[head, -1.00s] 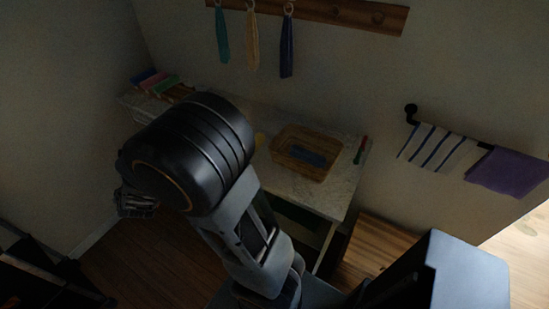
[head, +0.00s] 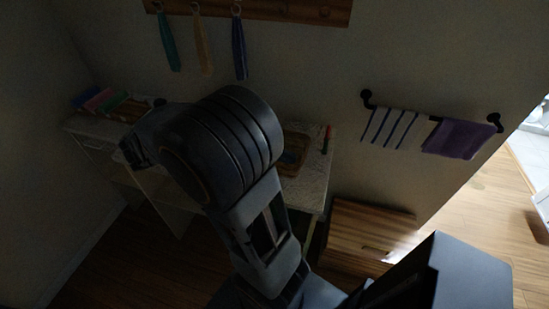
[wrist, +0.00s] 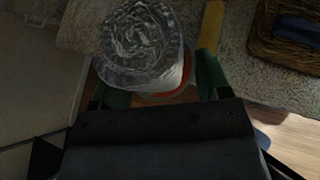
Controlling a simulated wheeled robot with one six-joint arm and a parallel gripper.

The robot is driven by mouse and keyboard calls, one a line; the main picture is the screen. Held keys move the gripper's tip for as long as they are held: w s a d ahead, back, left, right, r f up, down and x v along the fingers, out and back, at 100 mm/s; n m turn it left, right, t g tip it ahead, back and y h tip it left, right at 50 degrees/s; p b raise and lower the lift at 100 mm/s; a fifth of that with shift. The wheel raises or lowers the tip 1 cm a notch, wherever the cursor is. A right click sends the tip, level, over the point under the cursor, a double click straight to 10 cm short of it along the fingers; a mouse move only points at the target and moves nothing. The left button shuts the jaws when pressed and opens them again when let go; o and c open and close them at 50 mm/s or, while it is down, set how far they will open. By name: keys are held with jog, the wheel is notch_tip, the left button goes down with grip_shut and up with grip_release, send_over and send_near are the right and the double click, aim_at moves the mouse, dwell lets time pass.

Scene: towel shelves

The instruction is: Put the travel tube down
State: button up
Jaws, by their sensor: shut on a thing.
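The travel tube (wrist: 145,45) looks clear and ridged, with a pale and orange-red part low on its side. It shows in the wrist view between the green fingers of my gripper (wrist: 160,85), which is shut on it. The tube appears over the speckled pale top of the table (wrist: 240,85); I cannot tell whether it touches it.
A wicker basket (wrist: 270,45) with a dark blue item (wrist: 298,28) and a yellow item (wrist: 211,25) are right of the tube. Folded colored cloths (head: 105,101) lie at the far left. A slatted wooden box (head: 360,235) stands right of the table. Towels hang on the wall.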

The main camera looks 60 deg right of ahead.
jog(key=s+d+r+m+g+h, duration=0.3)
jog(key=s+d+r+m+g, duration=0.25)
jog(key=s+d+m, duration=0.35)
jog(key=s+d+r+m+g+y, duration=0.1)
jog(key=s+d+m+g, duration=0.1)
jog(key=s+m+g, duration=0.3)
jog(key=s+d+r+m+g+y, duration=0.2)
jog(key=s+d+g, duration=0.15)
jog(key=s, duration=0.35)
jog(key=d+f+p, duration=0.4)
jog(key=d+f, duration=0.8)
jog(key=f, duration=0.1)
jog(key=shift+s+d, duration=0.3)
jog(key=shift+s, duration=0.1)
jog(key=shift+f, duration=0.1)
jog(key=shift+f+b, duration=0.5)
